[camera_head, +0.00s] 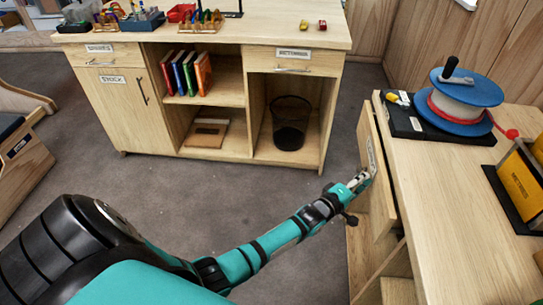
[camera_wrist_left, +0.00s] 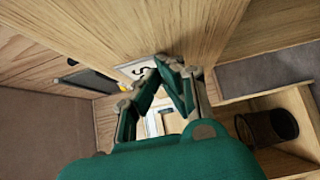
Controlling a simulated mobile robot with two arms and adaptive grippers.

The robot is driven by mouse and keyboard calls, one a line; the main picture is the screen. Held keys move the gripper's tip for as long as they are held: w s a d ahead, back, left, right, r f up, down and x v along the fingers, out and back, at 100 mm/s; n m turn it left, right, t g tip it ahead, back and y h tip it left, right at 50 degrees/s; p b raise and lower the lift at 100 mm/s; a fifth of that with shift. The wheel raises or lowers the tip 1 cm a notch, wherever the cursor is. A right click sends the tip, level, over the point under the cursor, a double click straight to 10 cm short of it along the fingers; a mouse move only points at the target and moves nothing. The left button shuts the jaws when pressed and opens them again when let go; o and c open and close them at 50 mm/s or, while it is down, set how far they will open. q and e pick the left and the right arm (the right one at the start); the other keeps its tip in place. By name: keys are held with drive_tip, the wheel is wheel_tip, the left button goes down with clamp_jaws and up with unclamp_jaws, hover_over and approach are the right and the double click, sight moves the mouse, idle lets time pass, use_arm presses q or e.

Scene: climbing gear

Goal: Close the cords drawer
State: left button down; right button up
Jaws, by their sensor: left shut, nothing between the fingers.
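The drawer (camera_head: 366,135) is in the right-hand wooden counter. Its front stands out from the counter edge, so it is partly open. A white label (camera_head: 371,156) is on the front, its text too small to read in the head view. My left gripper (camera_head: 360,180) is at the drawer front, just below the label, with its fingers shut and empty. In the left wrist view the fingers (camera_wrist_left: 172,72) are close against the wooden front and cover part of the label (camera_wrist_left: 137,67), where an "S" shows. I cannot tell whether they touch it. My right gripper is not in view.
A blue cord reel (camera_head: 460,100) on a black tray (camera_head: 425,128) stands on the right counter (camera_head: 440,190). A wooden cabinet (camera_head: 210,145) with books and a black bin (camera_head: 290,122) stands ahead. The grey floor (camera_head: 215,200) between is clear.

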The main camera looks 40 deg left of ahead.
sight(374, 186)
use_arm(q)
drive_tip(key=w+d, duration=0.1)
drive_tip(key=w+d+b, duration=0.1)
drive_tip(key=d, duration=0.1)
drive_tip(key=shift+w+d+f, duration=0.15)
drive_tip(key=shift+d, duration=0.15)
drive_tip(key=shift+w+d+b, duration=0.25)
drive_tip(key=shift+d+b, duration=0.05)
drive_tip(key=shift+d, duration=0.1)
drive_tip(key=shift+d+r, duration=0.1)
drive_tip(key=shift+r, duration=0.1)
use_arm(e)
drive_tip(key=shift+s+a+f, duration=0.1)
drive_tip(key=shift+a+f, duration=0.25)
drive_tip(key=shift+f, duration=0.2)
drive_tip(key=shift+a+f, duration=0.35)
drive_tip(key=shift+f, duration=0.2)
use_arm(q)
drive_tip(key=shift+w+d+r, duration=0.1)
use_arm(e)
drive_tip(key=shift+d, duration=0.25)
